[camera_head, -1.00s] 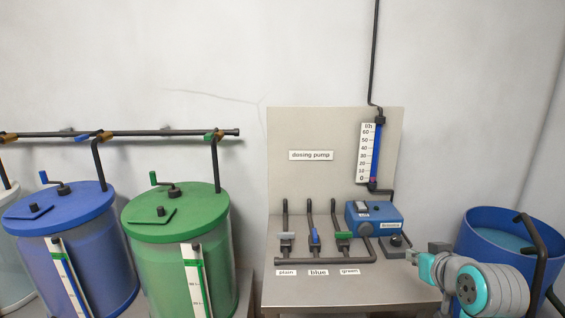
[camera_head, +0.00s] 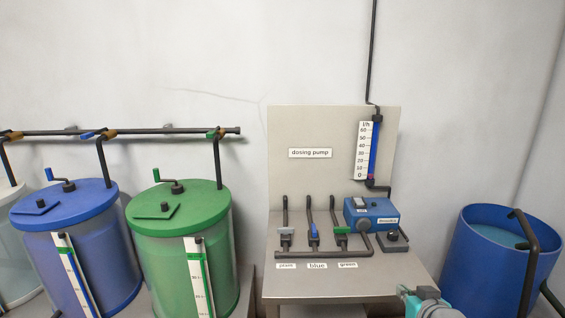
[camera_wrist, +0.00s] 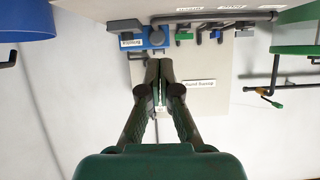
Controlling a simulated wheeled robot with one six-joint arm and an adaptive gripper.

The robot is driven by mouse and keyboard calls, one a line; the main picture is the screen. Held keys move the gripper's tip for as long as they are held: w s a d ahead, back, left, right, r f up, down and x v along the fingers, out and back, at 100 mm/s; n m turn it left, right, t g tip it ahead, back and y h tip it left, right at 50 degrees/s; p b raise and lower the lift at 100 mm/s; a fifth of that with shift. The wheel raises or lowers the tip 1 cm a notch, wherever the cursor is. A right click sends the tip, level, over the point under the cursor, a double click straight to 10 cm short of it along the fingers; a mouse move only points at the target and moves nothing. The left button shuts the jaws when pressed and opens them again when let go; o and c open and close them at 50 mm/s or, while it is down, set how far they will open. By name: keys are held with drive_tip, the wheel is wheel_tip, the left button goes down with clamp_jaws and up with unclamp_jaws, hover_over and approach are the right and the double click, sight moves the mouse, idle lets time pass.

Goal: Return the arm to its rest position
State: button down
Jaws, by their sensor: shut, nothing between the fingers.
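My gripper (camera_wrist: 159,68) is shut and empty in the wrist view, its two dark fingers meeting in front of the pale panel. In the head view only part of my gripper and wrist (camera_head: 428,303) shows, grey and teal, low at the bottom edge right of centre. It is in front of the bench's right front corner. The rest of the arm is out of the picture.
The metal bench (camera_head: 330,285) carries the blue dosing pump (camera_head: 372,213) and valves with grey, blue and green handles. A blue open tub (camera_head: 490,260) stands to the right. Blue (camera_head: 75,260) and green (camera_head: 175,270) lidded tanks stand to the left.

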drive_tip(key=s+a+f, duration=0.3)
drive_tip(key=s+f, duration=0.6)
drive_tip(key=s, duration=0.2)
drive_tip(key=s+a+f, duration=0.4)
drive_tip(key=s+f, duration=0.5)
drive_tip(key=s, duration=0.2)
drive_tip(key=s+a+r+t, duration=0.1)
drive_tip(key=s+r, duration=0.1)
drive_tip(key=s, duration=1.1)
drive_tip(key=s+a+r+t, duration=0.1)
drive_tip(key=s+r, duration=0.1)
drive_tip(key=s, duration=1.1)
drive_tip(key=shift+a+r, duration=0.25)
